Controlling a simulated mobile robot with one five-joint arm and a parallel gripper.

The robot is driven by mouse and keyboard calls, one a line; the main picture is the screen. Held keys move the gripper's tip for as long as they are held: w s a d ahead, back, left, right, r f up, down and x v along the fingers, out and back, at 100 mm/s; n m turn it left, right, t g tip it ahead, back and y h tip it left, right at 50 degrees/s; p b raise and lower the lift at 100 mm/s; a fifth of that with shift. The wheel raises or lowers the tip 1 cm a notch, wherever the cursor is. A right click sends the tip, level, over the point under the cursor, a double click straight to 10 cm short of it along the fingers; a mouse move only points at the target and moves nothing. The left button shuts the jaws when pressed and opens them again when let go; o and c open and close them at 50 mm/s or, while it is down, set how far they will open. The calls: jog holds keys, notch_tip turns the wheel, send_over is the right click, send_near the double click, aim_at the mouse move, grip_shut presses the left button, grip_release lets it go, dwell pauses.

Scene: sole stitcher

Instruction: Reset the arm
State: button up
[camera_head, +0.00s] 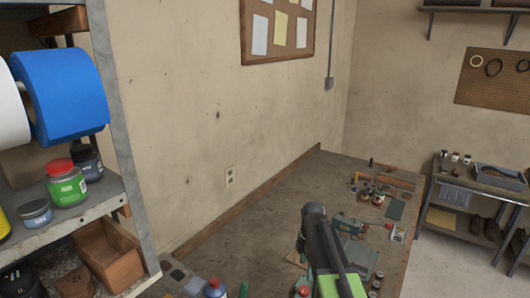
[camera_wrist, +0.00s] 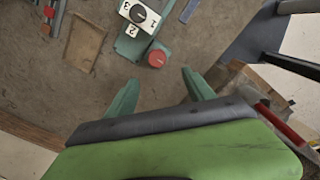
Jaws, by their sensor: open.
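My gripper (camera_wrist: 160,77) shows in the wrist view as two green fingers spread apart, with nothing between them. It is open above the brown workbench top (camera_wrist: 85,95). Ahead of the fingertips is a green machine part (camera_wrist: 130,48) with a white numbered dial plate (camera_wrist: 139,15) and a red round knob (camera_wrist: 157,56). In the head view my green and black arm reaches over the workbench (camera_head: 262,222). It hides part of the bench, and I cannot make out the fingers there.
A shelf (camera_head: 95,205) with a blue spool (camera_head: 65,92) and a green jar (camera_head: 66,184) is close on the left. A side table (camera_head: 440,190) stands at the right. The bench's far left is clear.

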jog(key=s+f+m+b, duration=0.8)
jog(key=s+m, duration=0.6)
jog(key=m, duration=0.6)
notch_tip(320, 180, down, 2)
jog(key=shift+a+f, duration=0.1)
jog(key=shift+a, duration=0.05)
